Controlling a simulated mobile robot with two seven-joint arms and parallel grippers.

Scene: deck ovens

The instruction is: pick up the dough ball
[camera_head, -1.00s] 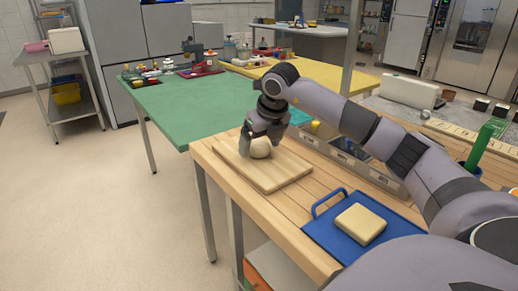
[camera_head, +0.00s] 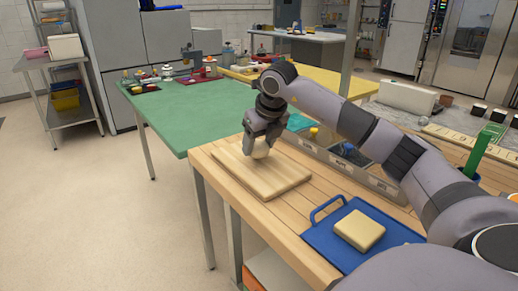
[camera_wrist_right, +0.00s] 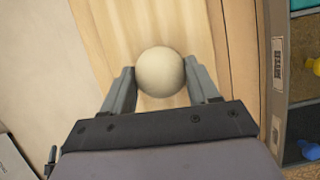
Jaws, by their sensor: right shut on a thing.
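The dough ball (camera_head: 261,149) is pale and round and sits between the fingers of my right gripper (camera_head: 259,148) over the wooden board (camera_head: 272,183). The right wrist view shows the dough ball (camera_wrist_right: 160,71) with a finger of the right gripper (camera_wrist_right: 160,88) against each side. The gripper is shut on it. The fingers hide part of the ball in the head view, and I cannot tell how far it is above the board. My left gripper is not in view.
A blue tray (camera_head: 315,236) with a pale yellow block (camera_head: 360,230) lies nearer on the wooden table. A green table (camera_head: 200,115) stands beyond. The board's near part is clear.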

